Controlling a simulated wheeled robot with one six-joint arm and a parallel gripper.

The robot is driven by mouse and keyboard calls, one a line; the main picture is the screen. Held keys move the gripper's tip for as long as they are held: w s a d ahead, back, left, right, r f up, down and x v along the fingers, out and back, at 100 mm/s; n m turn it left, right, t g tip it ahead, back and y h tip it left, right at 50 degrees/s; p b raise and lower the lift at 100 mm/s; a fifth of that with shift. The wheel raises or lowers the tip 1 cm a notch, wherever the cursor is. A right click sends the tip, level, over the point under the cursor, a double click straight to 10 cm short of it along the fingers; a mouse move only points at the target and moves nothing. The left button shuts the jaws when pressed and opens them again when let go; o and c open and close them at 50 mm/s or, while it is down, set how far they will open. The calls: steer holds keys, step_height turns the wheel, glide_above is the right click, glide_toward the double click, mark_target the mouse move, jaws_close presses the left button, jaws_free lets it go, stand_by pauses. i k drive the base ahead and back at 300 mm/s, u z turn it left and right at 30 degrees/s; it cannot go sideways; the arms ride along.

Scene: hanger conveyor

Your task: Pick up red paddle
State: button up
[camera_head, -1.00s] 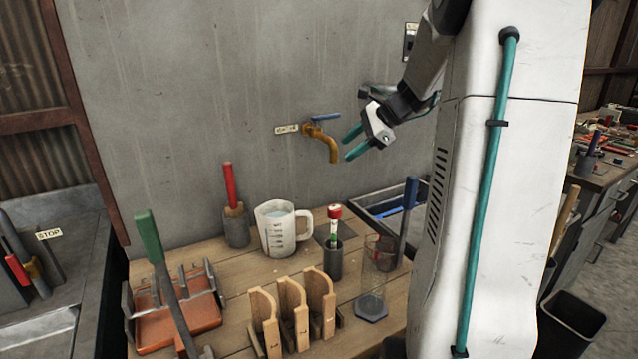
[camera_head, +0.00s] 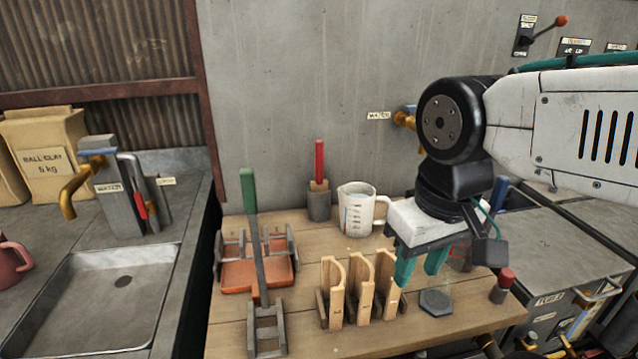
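The likely red paddle (camera_head: 319,161) is a slim red handle standing upright near the wall, with a tan wooden part below it. It sits in a dark grey holder (camera_head: 319,203), which hides its lower end. My gripper (camera_head: 418,277) has two teal fingers pointing down, spread apart, with nothing visible between them. It hangs over the right part of the wooden table, to the right of the red paddle and nearer to me, apart from it.
A white measuring jug (camera_head: 357,210) stands just right of the holder. Upright wooden pieces (camera_head: 361,290) are in front. A green-handled tool (camera_head: 249,200) and an orange tray (camera_head: 240,276) are at left. A red-capped item (camera_head: 504,284) stands at right.

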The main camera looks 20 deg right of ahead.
mark_target(319, 185)
steer(key=k, duration=0.85)
steer(key=u, duration=0.95)
steer(key=i, duration=0.75)
steer(key=z, duration=1.3)
steer(key=i, duration=0.5)
steer(key=z, duration=0.05)
